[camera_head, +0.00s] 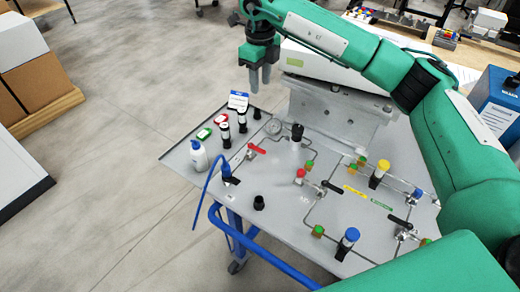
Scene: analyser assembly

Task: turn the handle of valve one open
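A grey panel on a cart (284,232) carries thin pipes and several valves. One valve has a red lever handle (257,149), at the panel's left part. Two others have black lever handles, one near the middle (332,187) and one at the right (400,223). I cannot read which is valve one. My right gripper (260,84) hangs fingers down above and beyond the panel's far left edge, apart from all handles. Its two fingers stand slightly apart with nothing between them. My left gripper is not in view.
A white bottle with a blue top (198,157) and several small black fittings stand on the panel's left side. A blue rail (262,258) runs along the cart's front. Boxes on a pallet (38,84) stand far left.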

